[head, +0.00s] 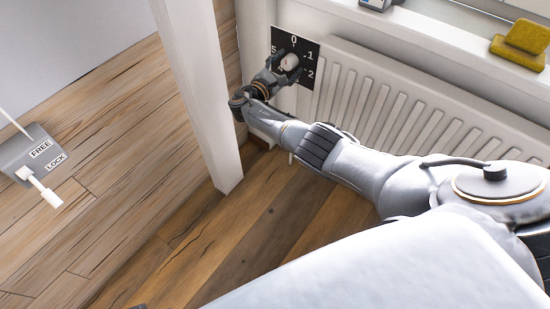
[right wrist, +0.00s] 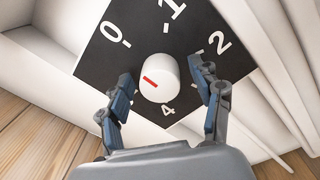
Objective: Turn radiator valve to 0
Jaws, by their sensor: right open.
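The radiator valve is a white round knob (head: 290,61) on a black dial plate (head: 307,43) with white numbers. In the right wrist view the knob (right wrist: 161,72) carries a short red mark low on the left of its face. There the 0 is at upper left, the 1 at top, the 2 at right and the 4 below. I cannot tell exactly which number the mark faces. My right gripper (right wrist: 166,78) is open, with one finger on each side of the knob and gaps showing between. It also shows at the dial in the head view (head: 283,66). My left gripper is out of view.
A white radiator (head: 420,100) runs right of the dial under a sill holding a yellow object (head: 520,42). A white post (head: 197,90) stands left of my right arm. A grey FREE/LOCK panel (head: 32,152) with a white lever is at far left.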

